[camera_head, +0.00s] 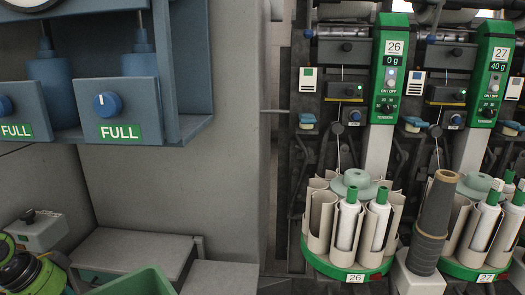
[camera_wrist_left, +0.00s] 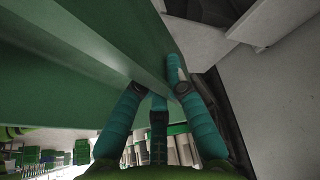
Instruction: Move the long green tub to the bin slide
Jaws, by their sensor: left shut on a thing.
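The green tub (camera_head: 138,283) shows at the bottom edge of the head view, cut off by the frame. Its long green wall (camera_wrist_left: 85,60) fills the upper left of the left wrist view. My left gripper (camera_wrist_left: 157,82) has teal fingers and is shut on the tub's wall at the rim. In the head view my left wrist shows at the lower left, beside the tub, and the fingertips are out of frame. My right gripper is in neither view. I cannot tell for certain which surface is the bin slide.
A grey stepped ledge (camera_head: 130,250) lies just behind the tub. Blue-grey FULL knob boxes (camera_head: 118,110) overhang at the upper left. Winding units (camera_head: 388,70) with holders of white tubes stand at the right. A dark grey cone (camera_head: 434,225) stands in front of them.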

